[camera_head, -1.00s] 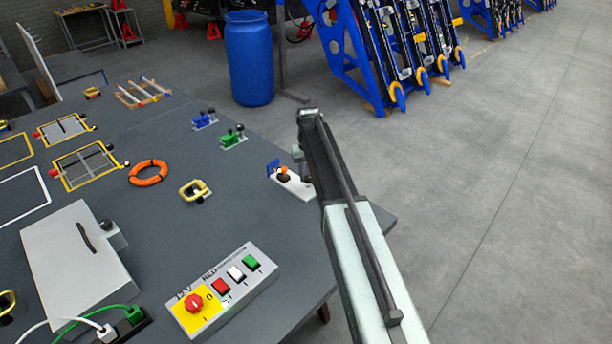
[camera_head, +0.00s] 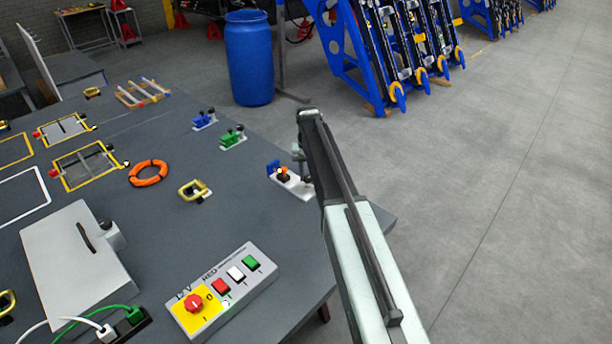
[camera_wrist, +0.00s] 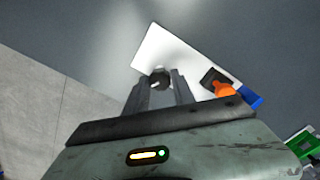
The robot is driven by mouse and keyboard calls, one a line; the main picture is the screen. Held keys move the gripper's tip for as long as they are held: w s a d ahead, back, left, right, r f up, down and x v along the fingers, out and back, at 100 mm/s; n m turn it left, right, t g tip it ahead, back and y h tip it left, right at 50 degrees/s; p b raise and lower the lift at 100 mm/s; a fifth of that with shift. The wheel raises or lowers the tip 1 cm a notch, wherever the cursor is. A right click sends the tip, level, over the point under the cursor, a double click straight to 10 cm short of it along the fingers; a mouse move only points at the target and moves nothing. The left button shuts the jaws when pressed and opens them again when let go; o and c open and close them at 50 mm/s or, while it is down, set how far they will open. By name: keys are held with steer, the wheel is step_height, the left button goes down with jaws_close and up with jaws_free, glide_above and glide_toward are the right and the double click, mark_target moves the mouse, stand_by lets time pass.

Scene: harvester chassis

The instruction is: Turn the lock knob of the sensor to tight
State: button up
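The sensor is a white plate (camera_wrist: 185,52) on the grey table, with an orange part (camera_wrist: 222,89) on a black mount and a blue part (camera_wrist: 250,97). In the head view the white plate (camera_head: 296,187) lies near the table's right edge. A dark round knob (camera_wrist: 160,77) sits on the plate, with a small pale mark. My gripper (camera_wrist: 159,80) has its two fingers apart, with the knob between their tips; I cannot tell if they touch it. In the head view my gripper (camera_head: 299,158) is above the plate's right end, and the knob is hidden.
A green fixture (camera_head: 233,138) and a blue fixture (camera_head: 204,120) stand farther back on the table. A yellow clamp (camera_head: 194,190), an orange ring (camera_head: 148,173) and a button box (camera_head: 222,290) are to the left. A blue barrel (camera_head: 249,60) stands on the floor beyond.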

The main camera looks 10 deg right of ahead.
mark_target(308, 177)
steer(key=o, duration=0.4)
steer(key=shift+s, duration=0.15)
steer(key=shift+r, duration=0.15)
step_height(308, 177, up, 8)
steer(key=p, duration=0.8)
steer(key=shift+f, duration=0.25)
